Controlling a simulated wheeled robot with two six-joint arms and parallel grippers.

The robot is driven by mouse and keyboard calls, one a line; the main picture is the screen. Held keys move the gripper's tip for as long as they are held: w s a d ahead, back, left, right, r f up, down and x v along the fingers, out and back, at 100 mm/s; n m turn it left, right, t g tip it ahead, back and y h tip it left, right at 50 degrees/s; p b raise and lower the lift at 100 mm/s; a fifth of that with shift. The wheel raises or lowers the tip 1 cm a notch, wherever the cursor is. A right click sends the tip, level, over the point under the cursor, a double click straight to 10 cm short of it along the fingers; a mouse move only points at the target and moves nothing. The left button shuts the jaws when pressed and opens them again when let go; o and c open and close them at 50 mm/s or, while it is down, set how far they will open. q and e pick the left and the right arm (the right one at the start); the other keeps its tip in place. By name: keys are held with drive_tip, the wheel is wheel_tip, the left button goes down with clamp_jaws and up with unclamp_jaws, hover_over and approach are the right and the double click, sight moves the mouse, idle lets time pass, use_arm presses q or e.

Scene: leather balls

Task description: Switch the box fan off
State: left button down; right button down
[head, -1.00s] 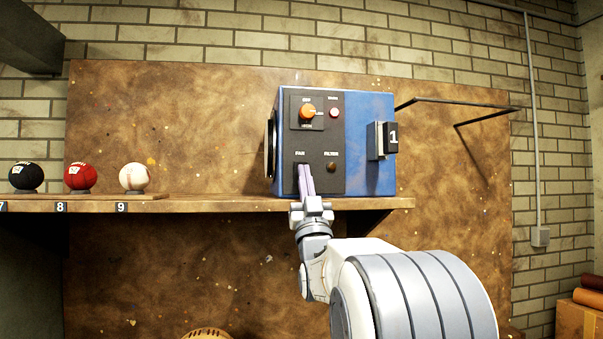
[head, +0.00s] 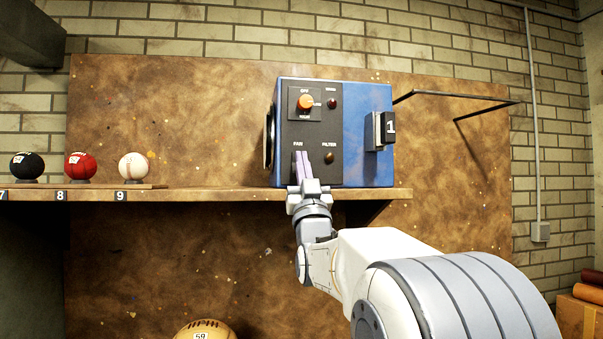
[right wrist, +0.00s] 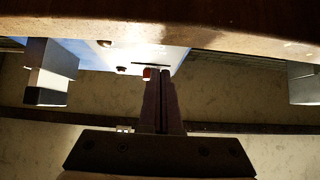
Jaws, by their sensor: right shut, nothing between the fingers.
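The box fan (head: 365,150) is a blue box with a dark front panel on the wooden shelf. The right wrist view shows the shut fingers (right wrist: 160,78) beside a small red part (right wrist: 147,73). My left gripper is out of view.
The shelf's front edge (head: 230,194) runs just behind my right wrist. Balls in black (head: 27,166), red (head: 80,166) and white (head: 133,166) stand at its left. A black bracket (head: 455,98) juts out at right. A brown ball (head: 205,330) is below.

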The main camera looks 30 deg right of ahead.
drive_tip(key=s+a+f+b, duration=0.3)
drive_tip(key=s+f+b, duration=0.2)
drive_tip(key=s, duration=0.3)
drive_tip(key=shift+s+a+f, duration=0.15)
drive_tip(key=shift+s+f, duration=0.15)
drive_tip(key=shift+f, duration=0.25)
